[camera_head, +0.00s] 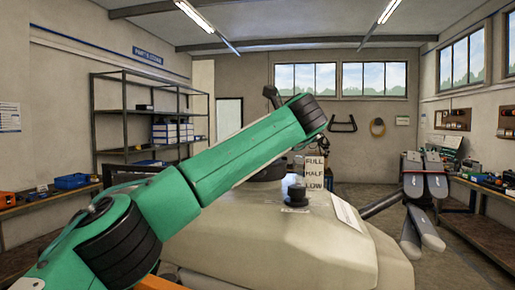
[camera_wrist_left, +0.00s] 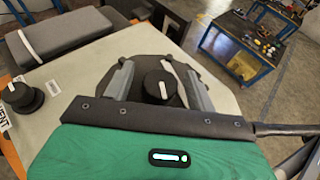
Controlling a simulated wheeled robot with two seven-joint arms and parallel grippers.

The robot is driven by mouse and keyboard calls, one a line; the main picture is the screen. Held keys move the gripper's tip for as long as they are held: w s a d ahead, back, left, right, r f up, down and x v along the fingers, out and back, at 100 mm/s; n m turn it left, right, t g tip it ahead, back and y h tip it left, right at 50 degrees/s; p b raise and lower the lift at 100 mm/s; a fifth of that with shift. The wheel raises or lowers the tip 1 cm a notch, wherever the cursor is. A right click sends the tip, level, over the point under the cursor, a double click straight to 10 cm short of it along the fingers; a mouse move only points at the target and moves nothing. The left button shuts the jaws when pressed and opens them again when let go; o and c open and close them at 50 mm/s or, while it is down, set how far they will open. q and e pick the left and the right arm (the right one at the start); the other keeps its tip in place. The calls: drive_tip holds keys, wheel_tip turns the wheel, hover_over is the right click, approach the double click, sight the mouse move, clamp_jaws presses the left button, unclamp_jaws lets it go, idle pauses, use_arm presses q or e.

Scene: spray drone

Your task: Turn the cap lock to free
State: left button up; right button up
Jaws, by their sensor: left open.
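A black round knob (camera_wrist_left: 160,86) with a white line on top, likely the cap lock, sits on a wide dark grey many-sided cap (camera_wrist_left: 118,76) in the left wrist view. In the head view, my green left arm crosses the pale tank (camera_head: 270,250) and hides the knob and most of the dark cap (camera_head: 266,173).
A second black knob (camera_wrist_left: 20,95) beside a VENT label stands on the tank, also in the head view (camera_head: 297,193). A FULL/HALF/LOW sign (camera_head: 314,172) is behind it. A blue-framed bench (camera_wrist_left: 238,48) and shelving (camera_head: 150,115) stand farther off.

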use_arm(q)
drive_tip(key=shift+s+d+r, duration=0.1)
drive_tip(key=shift+s+d, duration=0.05)
drive_tip(key=shift+s, duration=0.05)
drive_tip(key=b+v, duration=0.3)
drive_tip(key=v, duration=1)
use_arm(e)
drive_tip(key=w, duration=0.2)
drive_tip(key=w+f, duration=0.1)
drive_tip(key=w, duration=0.1)
drive_tip(key=shift+w+a, duration=0.2)
drive_tip(key=shift+w, duration=0.05)
use_arm(q)
drive_tip(key=shift+d, duration=0.1)
drive_tip(key=shift+s, duration=0.15)
